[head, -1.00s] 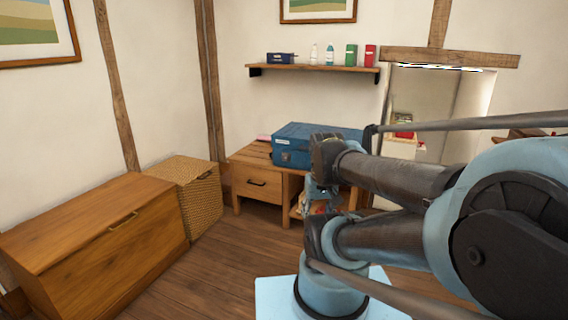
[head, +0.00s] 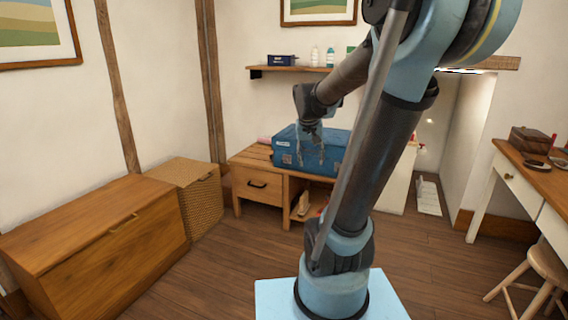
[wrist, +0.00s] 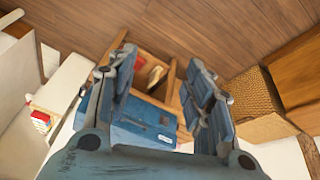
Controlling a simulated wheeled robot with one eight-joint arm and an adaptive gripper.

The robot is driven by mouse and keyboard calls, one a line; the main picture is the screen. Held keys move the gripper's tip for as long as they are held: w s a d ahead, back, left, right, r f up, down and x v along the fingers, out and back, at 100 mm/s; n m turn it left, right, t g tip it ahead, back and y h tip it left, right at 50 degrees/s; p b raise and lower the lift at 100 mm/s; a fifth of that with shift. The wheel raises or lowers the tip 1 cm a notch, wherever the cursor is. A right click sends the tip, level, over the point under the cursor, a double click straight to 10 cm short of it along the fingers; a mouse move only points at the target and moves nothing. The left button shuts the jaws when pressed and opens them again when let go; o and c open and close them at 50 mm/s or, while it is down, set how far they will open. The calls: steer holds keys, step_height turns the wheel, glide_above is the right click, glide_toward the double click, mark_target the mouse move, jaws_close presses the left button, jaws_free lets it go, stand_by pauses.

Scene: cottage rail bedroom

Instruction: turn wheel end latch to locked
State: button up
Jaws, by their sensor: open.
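A blue case (head: 283,145) lies on the wooden bench at the back wall in the head view. It also shows between my fingers in the wrist view (wrist: 150,122), with a pale label on it. A small patch shows on its left end, but I cannot make out the wheel end latch or its position. My gripper (head: 309,148) is in front of and over the case in the head view, fingers pointing down. In the wrist view my gripper (wrist: 163,72) is open with nothing between its fingertips. I cannot tell whether it touches the case.
The wooden bench (head: 256,186) has a drawer and an open compartment. A wall shelf (head: 290,67) with bottles hangs above. A wicker basket (head: 200,200) and wooden chest (head: 90,240) stand left. A desk (head: 515,180) and stool (head: 545,265) stand right. The floor between is clear.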

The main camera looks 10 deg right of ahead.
steer(key=w+r+m+t+h, duration=0.1)
steer(key=w+r, duration=0.1)
steer(key=w, duration=1.5)
steer(key=w+a+f+m+t, duration=0.1)
steer(key=w+a+f, duration=0.15)
steer(key=w, duration=0.65)
steer(key=w+a+f+h, duration=0.1)
steer(key=w+f, duration=0.2)
steer(key=w, duration=0.5)
steer(key=w+a+f+m+t, duration=0.1)
steer(key=w+f, duration=0.2)
steer(key=w, duration=0.6)
steer(key=m+t, duration=0.1)
glide_toward(285, 159)
steer(key=shift+h, duration=0.4)
steer(key=x, duration=0.9)
steer(key=shift+w+a+f, duration=0.2)
steer(key=shift+a+f, duration=0.15)
steer(key=c, duration=1.1)
